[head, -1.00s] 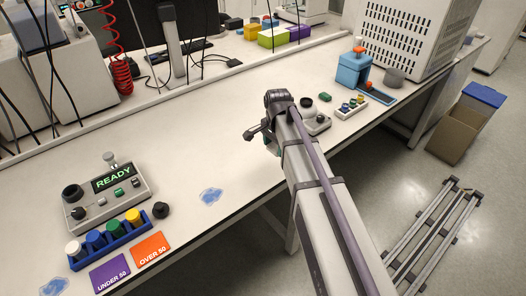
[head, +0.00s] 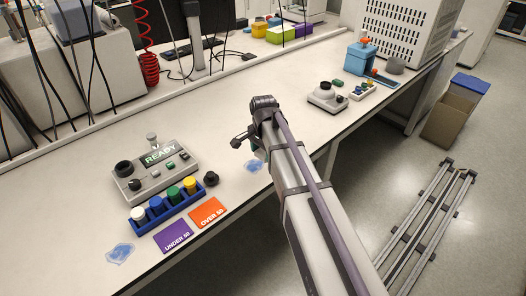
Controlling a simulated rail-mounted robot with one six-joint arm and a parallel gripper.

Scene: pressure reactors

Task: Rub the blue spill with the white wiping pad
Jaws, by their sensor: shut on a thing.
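Two pale blue spills lie on the white bench. One spill (head: 253,166) is right beside my arm's end, partly covered by the arm in this view. The other blue spill (head: 121,253) lies near the bench's front edge at lower left. My gripper (head: 241,143) is at the end of the arm, above the bench just up and left of the nearer spill. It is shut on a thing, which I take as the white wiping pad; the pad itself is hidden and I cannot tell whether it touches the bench.
A grey device reading READY (head: 155,170) stands left of my gripper. In front of it are a blue rack (head: 168,210) of coloured-capped vials, a black knob-like piece (head: 211,179), a purple card (head: 174,236) and an orange card (head: 208,212). Bench right of the arm holds another small device (head: 327,97).

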